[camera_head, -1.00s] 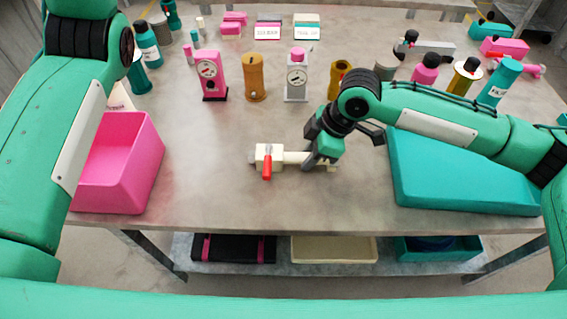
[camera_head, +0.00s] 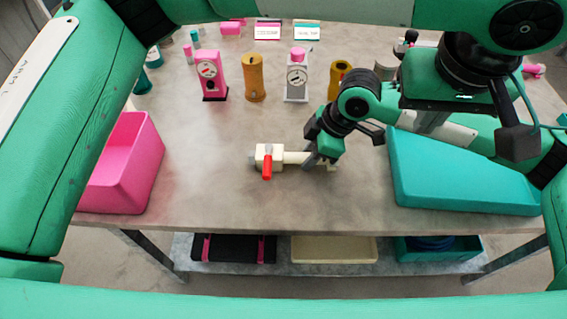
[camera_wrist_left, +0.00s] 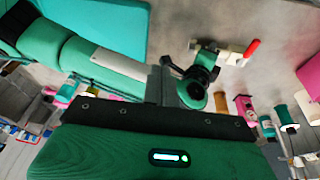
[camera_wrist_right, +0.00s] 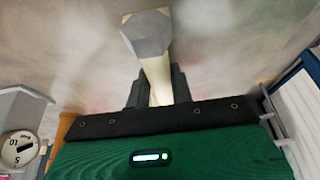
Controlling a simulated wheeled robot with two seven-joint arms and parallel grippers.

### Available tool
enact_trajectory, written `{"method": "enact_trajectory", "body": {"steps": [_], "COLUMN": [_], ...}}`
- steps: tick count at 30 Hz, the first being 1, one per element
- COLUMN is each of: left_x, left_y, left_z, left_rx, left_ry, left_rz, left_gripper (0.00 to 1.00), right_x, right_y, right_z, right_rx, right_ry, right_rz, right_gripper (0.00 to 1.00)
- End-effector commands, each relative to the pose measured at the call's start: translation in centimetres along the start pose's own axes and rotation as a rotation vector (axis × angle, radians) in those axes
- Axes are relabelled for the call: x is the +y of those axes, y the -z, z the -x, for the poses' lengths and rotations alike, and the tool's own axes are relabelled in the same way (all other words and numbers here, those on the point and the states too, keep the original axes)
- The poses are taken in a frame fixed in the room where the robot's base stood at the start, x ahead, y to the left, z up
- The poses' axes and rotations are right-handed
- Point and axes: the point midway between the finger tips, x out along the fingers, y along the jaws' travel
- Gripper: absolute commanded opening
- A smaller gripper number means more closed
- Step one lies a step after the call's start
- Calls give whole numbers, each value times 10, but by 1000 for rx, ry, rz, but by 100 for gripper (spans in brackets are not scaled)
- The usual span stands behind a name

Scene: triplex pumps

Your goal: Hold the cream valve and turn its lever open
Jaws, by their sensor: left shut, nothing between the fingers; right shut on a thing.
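The cream valve (camera_head: 291,157) lies on the table, its pipe running left to right. Its red lever (camera_head: 267,167) points toward the table's front, across the pipe. In the left wrist view the lever (camera_wrist_left: 252,48) shows clear of any gripper. My right gripper (camera_head: 318,160) is shut on the right part of the cream pipe. The right wrist view shows the pipe (camera_wrist_right: 156,78) between its fingers, with a grey end piece (camera_wrist_right: 147,37) beyond. My left gripper (camera_head: 432,122) is shut and empty, raised above the right side of the table, well away from the lever.
A pink bin (camera_head: 123,165) stands at left and a teal tray (camera_head: 450,175) at right. Pink, ochre and grey pump bodies (camera_head: 297,78) stand behind the valve. The table in front and left of the valve is clear. My right forearm crosses over the tray.

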Motion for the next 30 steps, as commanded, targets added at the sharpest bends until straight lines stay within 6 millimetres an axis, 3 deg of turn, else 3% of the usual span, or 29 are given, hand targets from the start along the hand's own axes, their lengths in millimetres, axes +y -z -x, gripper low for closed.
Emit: {"method": "enact_trajectory", "body": {"steps": [6, 12, 22, 30], "left_x": [-55, -96, -122, -151], "left_y": [-14, -16, -16, -12], "left_z": [-57, -82, -105, -153], "left_rx": [50, 87, 100, 98], "left_ry": [299, 478, 545, 544], "left_rz": [39, 80, 98, 98], "left_gripper": [0, 0, 0, 0], "right_x": [0, 0, 0, 0], "right_y": [1, 1, 1, 1], "right_z": [1, 1, 1, 1], "right_rx": [2, 2, 2, 2], "right_ry": [-1, -1, -1, -1], "right_rz": [1, 1, 1, 1], "right_gripper": [0, 0, 0, 0]}}
